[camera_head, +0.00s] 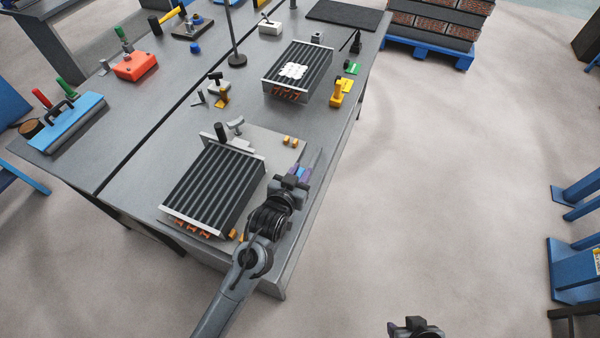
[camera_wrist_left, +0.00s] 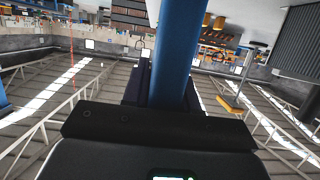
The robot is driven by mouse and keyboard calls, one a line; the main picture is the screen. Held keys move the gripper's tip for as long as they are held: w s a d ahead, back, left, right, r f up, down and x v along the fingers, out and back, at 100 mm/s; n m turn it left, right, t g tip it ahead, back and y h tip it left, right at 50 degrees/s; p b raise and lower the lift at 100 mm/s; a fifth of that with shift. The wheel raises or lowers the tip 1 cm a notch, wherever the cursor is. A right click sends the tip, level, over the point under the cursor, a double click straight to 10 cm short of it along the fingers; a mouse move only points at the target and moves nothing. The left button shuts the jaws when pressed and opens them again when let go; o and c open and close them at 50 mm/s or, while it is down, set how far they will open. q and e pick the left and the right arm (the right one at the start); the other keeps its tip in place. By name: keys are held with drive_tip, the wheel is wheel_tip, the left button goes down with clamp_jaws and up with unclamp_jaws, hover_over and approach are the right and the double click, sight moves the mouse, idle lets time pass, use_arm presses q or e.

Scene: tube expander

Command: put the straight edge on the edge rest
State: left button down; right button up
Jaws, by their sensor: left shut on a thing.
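My left gripper (camera_head: 303,170) is over the right side of the near table, just right of the near finned coil (camera_head: 213,188). It is shut on a blue bar, which I take to be the straight edge. The bar rises between the dark fingers in the left wrist view (camera_wrist_left: 178,50), and only a small bit of blue shows in the head view. I cannot tell for sure which thing is the edge rest; a yellow stand (camera_head: 338,94) is near the table's right edge. A part of my right gripper (camera_head: 412,328) shows at the bottom, its fingers unclear.
A second finned coil (camera_head: 298,70) with a white patch lies farther back. A grey plate (camera_head: 262,146) lies under the near coil. A blue tool with a black handle (camera_head: 66,124) and a red block (camera_head: 135,66) are at the left.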

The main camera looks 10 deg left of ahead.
use_arm(q)
drive_tip(key=c, duration=0.9)
unclamp_jaws()
drive_tip(key=shift+r, duration=0.15)
drive_tip(key=p+v, duration=0.1)
drive_tip(key=v, duration=1.1)
drive_tip(key=s+a+f+g, duration=0.1)
drive_tip(key=s+a+f, duration=0.1)
drive_tip(key=s, duration=0.1)
drive_tip(key=s+a+f+g, duration=0.1)
drive_tip(key=s+f+g, duration=0.1)
drive_tip(key=s, duration=0.1)
drive_tip(key=s+a+f+g+y, duration=0.1)
drive_tip(key=s+a+f+g, duration=0.1)
drive_tip(key=s+f, duration=0.1)
drive_tip(key=shift+s+a, duration=0.15)
drive_tip(key=shift+a, duration=0.2)
drive_tip(key=s+a+f+g, duration=0.1)
drive_tip(key=s+a+g, duration=0.1)
drive_tip(key=s, duration=0.2)
drive_tip(key=s+a+f+g+y, duration=0.1)
drive_tip(key=s+a, duration=0.1)
drive_tip(key=s, duration=0.2)
drive_tip(key=s+a+f+g+y, duration=0.1)
drive_tip(key=s+a+g, duration=0.1)
drive_tip(key=s, duration=0.2)
drive_tip(key=shift+s+n+g, duration=0.3)
